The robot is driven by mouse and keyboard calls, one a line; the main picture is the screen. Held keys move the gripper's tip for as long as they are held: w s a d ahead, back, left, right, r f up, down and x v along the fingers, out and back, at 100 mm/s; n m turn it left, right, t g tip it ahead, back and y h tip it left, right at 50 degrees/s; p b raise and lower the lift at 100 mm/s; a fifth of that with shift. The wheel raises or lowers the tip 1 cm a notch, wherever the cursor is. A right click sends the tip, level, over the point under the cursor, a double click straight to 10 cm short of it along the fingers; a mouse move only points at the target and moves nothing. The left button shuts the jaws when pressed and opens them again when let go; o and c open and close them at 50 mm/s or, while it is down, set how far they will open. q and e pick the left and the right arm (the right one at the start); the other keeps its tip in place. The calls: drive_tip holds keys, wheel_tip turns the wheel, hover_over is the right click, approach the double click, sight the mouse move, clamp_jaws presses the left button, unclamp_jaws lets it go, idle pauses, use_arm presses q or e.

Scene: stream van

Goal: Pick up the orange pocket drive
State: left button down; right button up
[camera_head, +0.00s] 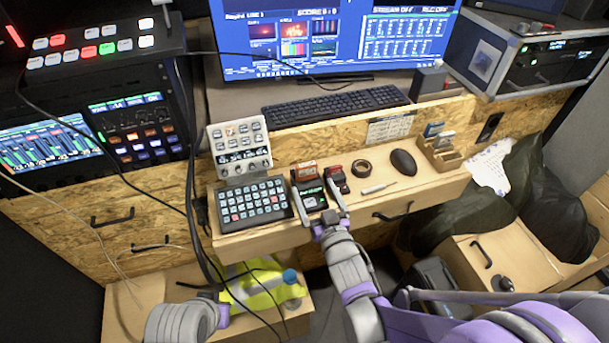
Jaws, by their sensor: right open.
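A red item (334,174) lies right of the drive, close to the right finger. A grey and purple part of my left arm shows at the lower left; its gripper fingers do not show.
A button pad (254,203) and a tilted white knob panel (239,145) stand left of the fingers. A tape roll (361,168), a white pen-like tool (378,187), a mouse (403,162) and a wooden card holder (441,153) lie to the right. Cables hang at left.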

sight(307, 175)
drive_tip(key=x, duration=0.6)
drive_tip(key=shift+w+a, duration=0.1)
drive_tip(key=shift+w, duration=0.25)
drive_tip(key=c, duration=1.4)
